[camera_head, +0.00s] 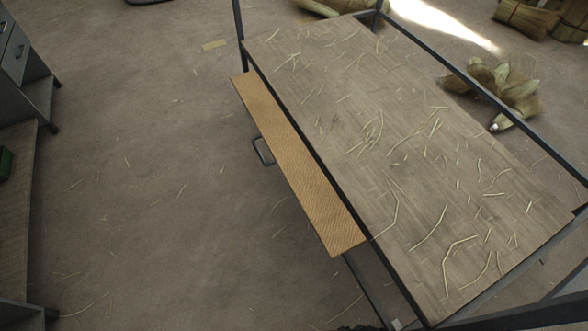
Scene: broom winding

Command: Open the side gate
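The cart (400,130) has a brown wooden deck inside a dark metal frame. A long tan panel (295,160), which looks like the side gate, runs along the cart's left side. Its broad ribbed face shows from above, and it sticks out to the left of the deck edge. I cannot tell its exact tilt. A dark loop handle (262,151) sticks out past the panel's left edge, near its middle. Neither of my grippers is in view.
Loose straw is scattered over the deck. Straw bundles lie on the floor to the right (508,88) and at the top right (527,18). A grey cabinet (15,60) and a wooden bench (18,215) stand at the left.

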